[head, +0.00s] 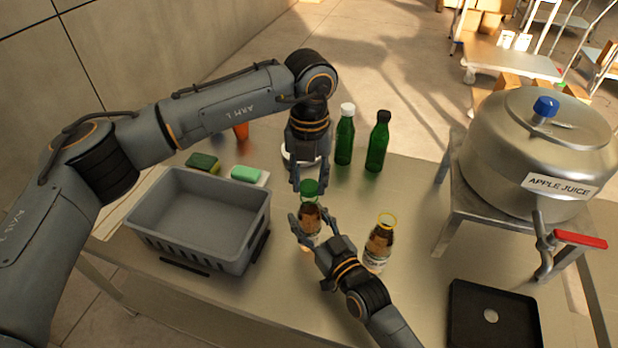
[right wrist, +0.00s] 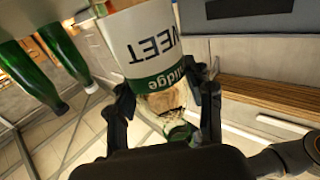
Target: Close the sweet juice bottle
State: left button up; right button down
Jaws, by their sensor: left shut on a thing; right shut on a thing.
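The brown sweet juice bottle (head: 309,221) stands upright on the table in the head view. My right gripper (head: 310,226) is shut around its body. The right wrist view shows its white and green label (right wrist: 150,45), with "VEET" legible, and my right fingers (right wrist: 165,92) on both sides of it. My left gripper (head: 309,184) comes down from above and is shut on a green cap (head: 311,188). The cap is at the top of the bottle, in line with its neck. I cannot tell whether it is seated.
A second brown bottle (head: 378,246) with a yellow ring on top stands to the right. Two green bottles (head: 345,140) (head: 377,146) stand behind. A grey crate (head: 190,240) is left, sponges (head: 245,173) behind it. The apple juice press (head: 530,150) and a black tray (head: 465,310) are right.

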pick_arm(q)
jog(key=shift+f, duration=0.6)
